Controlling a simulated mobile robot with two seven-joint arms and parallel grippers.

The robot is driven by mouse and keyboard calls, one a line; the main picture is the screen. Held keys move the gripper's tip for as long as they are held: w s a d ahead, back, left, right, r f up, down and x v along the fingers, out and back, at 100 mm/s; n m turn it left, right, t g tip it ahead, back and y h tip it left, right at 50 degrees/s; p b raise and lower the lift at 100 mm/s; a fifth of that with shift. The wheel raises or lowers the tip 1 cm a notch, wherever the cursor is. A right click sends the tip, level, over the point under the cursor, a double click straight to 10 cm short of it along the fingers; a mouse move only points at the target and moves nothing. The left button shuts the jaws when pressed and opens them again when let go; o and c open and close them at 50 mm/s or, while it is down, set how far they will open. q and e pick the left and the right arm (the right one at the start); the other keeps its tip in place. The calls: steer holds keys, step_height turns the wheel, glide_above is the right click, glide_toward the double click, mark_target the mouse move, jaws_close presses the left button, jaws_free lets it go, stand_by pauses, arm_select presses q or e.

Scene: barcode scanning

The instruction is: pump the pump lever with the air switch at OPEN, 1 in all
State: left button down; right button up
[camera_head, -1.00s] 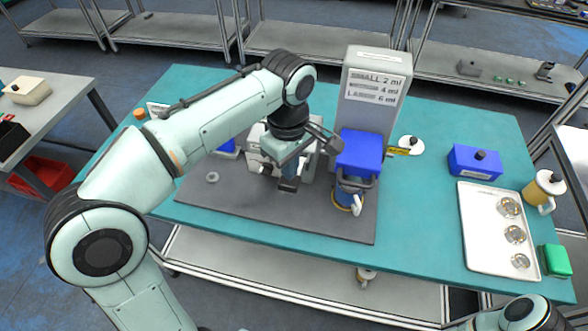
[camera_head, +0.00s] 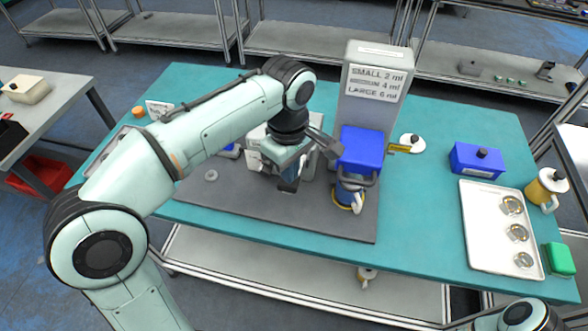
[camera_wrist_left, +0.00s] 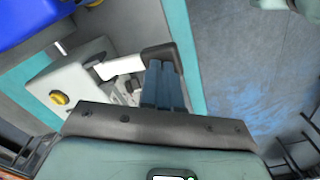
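My left gripper (camera_head: 288,173) reaches down over the front of a pale machine (camera_head: 257,148) on the dark mat. In the left wrist view its two blue-grey fingers (camera_wrist_left: 164,88) lie side by side, with no clear gap. They are at a black handle (camera_wrist_left: 160,54) on a white bar (camera_wrist_left: 120,67), which appears to be the pump lever. The handle also shows in the head view (camera_head: 288,186). I cannot tell whether the fingers touch it. A yellow knob (camera_wrist_left: 60,98) sits on the pale body; no OPEN marking is readable. My right gripper is out of view.
A tall grey unit (camera_head: 364,110) with a dose sign and a blue box (camera_head: 361,148) stand close right of the gripper. A white tray (camera_head: 482,235) with several round dishes lies at the right. The mat (camera_head: 240,205) is clear in front.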

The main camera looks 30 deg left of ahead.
arm_select(q)
steer(key=shift+s+f+b, duration=0.1)
steer(key=shift+f+b, duration=0.25)
steer(key=shift+f, duration=0.6)
steer(key=shift+a+f+b, duration=0.1)
steer(key=shift+f+b, duration=1.2)
steer(key=shift+f, duration=0.9)
steer(key=shift+r, duration=0.1)
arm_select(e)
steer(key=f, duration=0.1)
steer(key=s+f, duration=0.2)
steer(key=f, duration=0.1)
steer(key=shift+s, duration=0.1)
arm_select(q)
steer(key=shift+r+p, duration=0.55)
step_height(320, 180, up, 7)
steer(key=p, duration=0.5)
steer(key=shift+w+f, duration=0.1)
steer(key=shift+w, duration=0.1)
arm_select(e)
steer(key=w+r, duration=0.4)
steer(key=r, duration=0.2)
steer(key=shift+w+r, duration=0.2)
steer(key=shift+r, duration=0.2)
arm_select(q)
steer(key=shift+s, duration=0.15)
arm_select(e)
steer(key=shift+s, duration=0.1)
